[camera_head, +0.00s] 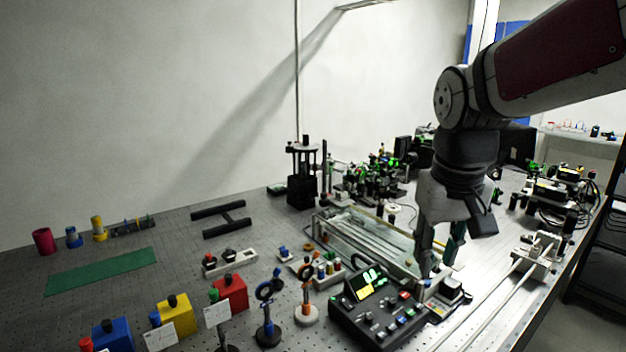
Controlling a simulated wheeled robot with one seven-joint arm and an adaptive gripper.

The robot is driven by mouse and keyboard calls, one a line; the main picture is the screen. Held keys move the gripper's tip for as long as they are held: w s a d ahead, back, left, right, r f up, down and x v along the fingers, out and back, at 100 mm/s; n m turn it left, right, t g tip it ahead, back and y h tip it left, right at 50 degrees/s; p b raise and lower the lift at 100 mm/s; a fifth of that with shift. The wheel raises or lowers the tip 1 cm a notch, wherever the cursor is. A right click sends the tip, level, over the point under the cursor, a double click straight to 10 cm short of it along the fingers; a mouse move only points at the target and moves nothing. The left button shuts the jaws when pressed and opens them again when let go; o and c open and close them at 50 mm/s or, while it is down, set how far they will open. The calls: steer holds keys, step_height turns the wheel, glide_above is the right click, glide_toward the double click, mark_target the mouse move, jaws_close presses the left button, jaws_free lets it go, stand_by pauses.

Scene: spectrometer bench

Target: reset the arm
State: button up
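My gripper (437,268) hangs at the right of the bench, fingers pointing down, below my arm that reaches in from the upper right. A gap shows between its two fingers, and I see nothing held between them. The fingertips are just behind the black control box (385,322) with a lit green display, close to small parts at its back right corner. Whether the tips touch anything there cannot be told.
A clear-topped rail unit (365,238) lies left of the gripper. Optics (375,175) crowd the back. Ring mounts (306,290) and blue, yellow and red boxes (178,314) stand at the front left. A green mat (100,271) lies bare at left.

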steer(key=s+f+t, duration=0.1)
steer(key=s+t, duration=0.1)
steer(key=s, duration=1.5)
steer(key=shift+d+f+t+y, duration=0.15)
steer(key=shift+t+y, duration=0.15)
steer(key=shift+y, duration=0.1)
steer(key=shift+c, duration=0.5)
jaws_close()
